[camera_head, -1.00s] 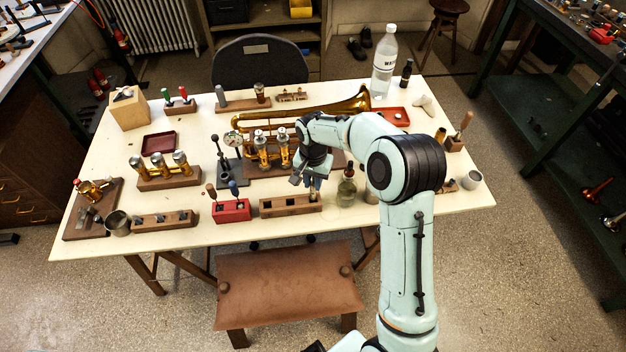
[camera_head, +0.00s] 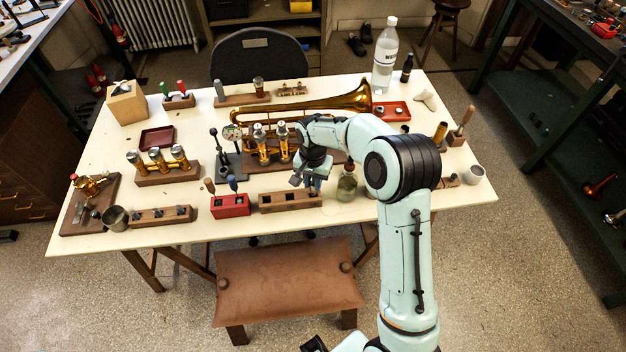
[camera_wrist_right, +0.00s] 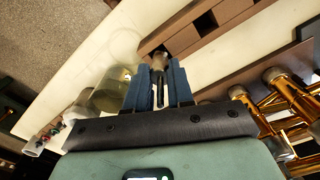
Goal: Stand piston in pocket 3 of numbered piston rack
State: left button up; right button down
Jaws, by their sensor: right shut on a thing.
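The wooden piston rack (camera_head: 272,208) lies near the table's front edge, with dark square pockets in its top; it crosses the top of the right wrist view (camera_wrist_right: 205,38). I cannot read its numbers. My right gripper (camera_head: 313,188) points down at the rack's right end. In the right wrist view its blue fingers (camera_wrist_right: 160,84) are shut on the piston (camera_wrist_right: 159,62), a small metallic cylinder. The piston's far end is at the rack's end pocket; I cannot tell how deep it sits.
A glass jar (camera_head: 346,188) stands close right of my gripper. A red block with tools (camera_head: 230,206) is left of the rack. The valve assembly and brass horn (camera_head: 330,103) lie behind. Pale table is clear in front of the rack.

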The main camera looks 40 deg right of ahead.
jog(key=shift+f, duration=0.55)
jog(key=c, duration=0.9)
grip_release()
notch_tip(320, 180, up, 14)
jog(key=shift+f+p, duration=0.25)
jog(key=shift+p, duration=0.1)
